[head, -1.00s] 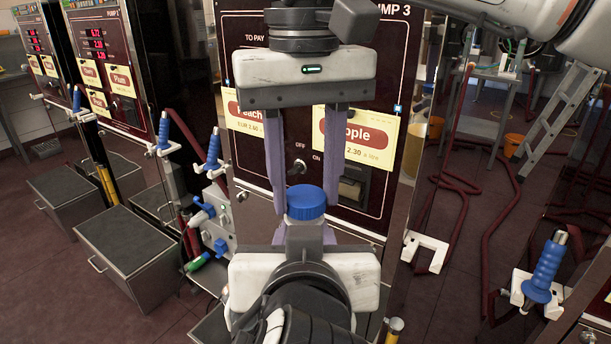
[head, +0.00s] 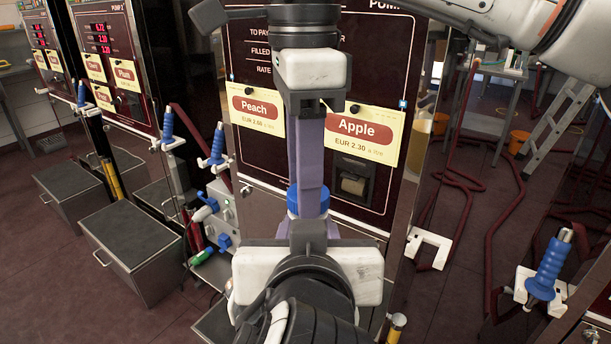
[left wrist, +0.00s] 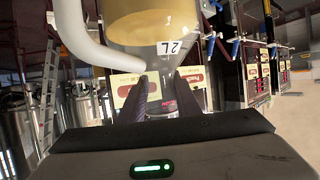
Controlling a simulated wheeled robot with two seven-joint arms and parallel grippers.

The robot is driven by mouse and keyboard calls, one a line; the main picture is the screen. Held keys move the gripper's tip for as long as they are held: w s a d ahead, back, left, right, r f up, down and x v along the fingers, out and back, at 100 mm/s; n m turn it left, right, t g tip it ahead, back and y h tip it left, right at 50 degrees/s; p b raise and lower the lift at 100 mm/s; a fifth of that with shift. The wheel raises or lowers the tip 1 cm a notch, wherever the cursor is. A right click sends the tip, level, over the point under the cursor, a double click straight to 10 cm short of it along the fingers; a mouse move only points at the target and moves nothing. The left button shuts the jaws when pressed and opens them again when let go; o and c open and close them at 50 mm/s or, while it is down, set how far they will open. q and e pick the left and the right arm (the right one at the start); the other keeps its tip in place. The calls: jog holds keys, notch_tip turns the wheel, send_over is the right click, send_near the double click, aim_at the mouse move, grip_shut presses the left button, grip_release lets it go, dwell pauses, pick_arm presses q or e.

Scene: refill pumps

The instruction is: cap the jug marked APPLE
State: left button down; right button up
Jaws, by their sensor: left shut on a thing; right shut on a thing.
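A blue cap (head: 296,198) shows behind the fingers of my right gripper (head: 308,195), which comes down from above and is shut on it. My left gripper (head: 308,232) is just below the cap, seen from behind. In the left wrist view a clear jug (left wrist: 138,25) with amber contents, a white handle and a 2L tag fills the top. The left fingers (left wrist: 165,100) are shut at its narrow neck. In the head view the jug is hidden behind my left gripper. No APPLE mark on it is readable, and I cannot tell how the cap sits on the neck.
The pump panel behind carries a Peach sign (head: 256,108) and an Apple sign (head: 358,135). A blue-handled nozzle (head: 548,270) stands at the right. Metal boxes (head: 130,250) stand on the floor at left. Red hoses (head: 490,235) lie on the floor at right.

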jog(key=m, duration=0.4)
jog(key=shift+w+r+m, duration=0.1)
jog(key=shift+w+m, duration=0.1)
jog(key=shift+m, duration=0.1)
jog(key=m, duration=0.4)
jog(key=shift+w, duration=0.15)
jog(key=m, duration=0.4)
jog(key=shift+w+d+m, duration=0.1)
jog(key=shift+d+m, duration=0.05)
jog(key=shift+m, duration=0.25)
jog(key=m, duration=0.4)
jog(key=shift+d, duration=0.1)
jog(key=m, duration=0.4)
jog(key=shift+d+m, duration=0.15)
jog(key=shift+m, duration=0.15)
jog(key=m, duration=0.4)
jog(key=shift+d, duration=0.1)
jog(key=m, duration=0.4)
jog(key=shift+d, duration=0.1)
jog(key=m, duration=0.4)
jog(key=shift+m, duration=0.4)
jog(key=o, duration=1)
jog(key=shift+s, duration=0.25)
